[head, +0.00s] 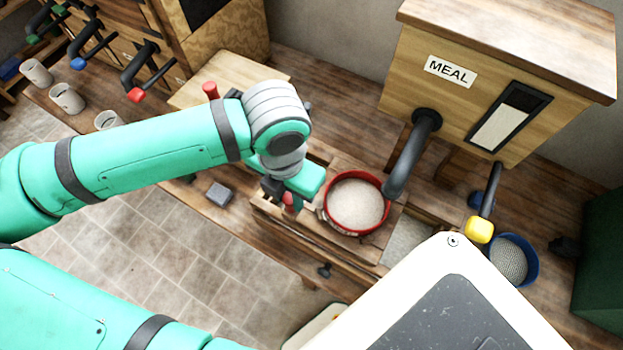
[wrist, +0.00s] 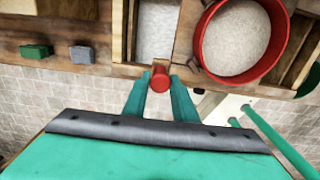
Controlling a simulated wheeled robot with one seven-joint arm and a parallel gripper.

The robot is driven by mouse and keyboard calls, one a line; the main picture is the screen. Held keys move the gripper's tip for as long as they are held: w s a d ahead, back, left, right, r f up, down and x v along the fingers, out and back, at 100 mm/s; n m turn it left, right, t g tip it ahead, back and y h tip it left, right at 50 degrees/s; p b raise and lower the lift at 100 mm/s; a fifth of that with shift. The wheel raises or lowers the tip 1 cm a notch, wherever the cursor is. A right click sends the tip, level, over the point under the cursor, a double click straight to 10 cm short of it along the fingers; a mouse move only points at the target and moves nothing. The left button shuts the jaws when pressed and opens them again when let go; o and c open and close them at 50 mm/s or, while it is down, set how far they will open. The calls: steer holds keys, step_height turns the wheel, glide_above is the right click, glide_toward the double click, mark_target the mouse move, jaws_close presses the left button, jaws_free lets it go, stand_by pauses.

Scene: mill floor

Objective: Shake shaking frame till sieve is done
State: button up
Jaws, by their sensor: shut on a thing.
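The red-rimmed round sieve (head: 357,203) holds pale meal and sits on the wooden shaking frame (head: 275,209) on the bench. It also shows at the upper right of the wrist view (wrist: 233,38). My gripper (head: 290,198) is at the frame's left end. In the wrist view my gripper (wrist: 159,85) has its two green fingers on either side of a red knob (wrist: 159,79) and is shut on it. The knob is just left of the sieve. Part of the frame is hidden under my gripper and wrist.
A wooden meal bin (head: 490,80) with a dark spout (head: 410,155) stands behind the sieve. A grey block (head: 219,194) lies left, near the bench edge. Several pale cups stand farther left.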

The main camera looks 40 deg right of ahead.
steer(key=w+a, duration=0.3)
steer(key=w, duration=0.6)
steer(key=shift+a, duration=0.25)
steer(key=s+d, duration=0.1)
steer(key=s, duration=0.2)
steer(key=s+d, duration=0.1)
steer(key=s, duration=0.2)
steer(key=s+d, duration=0.1)
steer(key=s, duration=0.2)
steer(key=shift+d, duration=0.3)
steer(key=shift+w, duration=0.1)
steer(key=w+a, duration=0.3)
steer(key=w, duration=0.5)
steer(key=shift+w+a, duration=0.35)
steer(key=shift+w, duration=0.05)
steer(key=shift+s, duration=0.1)
steer(key=shift+s+d, duration=0.6)
steer(key=shift+s, duration=0.85)
steer(key=shift+s+d, duration=0.6)
steer(key=shift+s, duration=0.9)
steer(key=shift+s+d, duration=0.6)
steer(key=shift+s, duration=0.85)
steer(key=shift+w, duration=0.1)
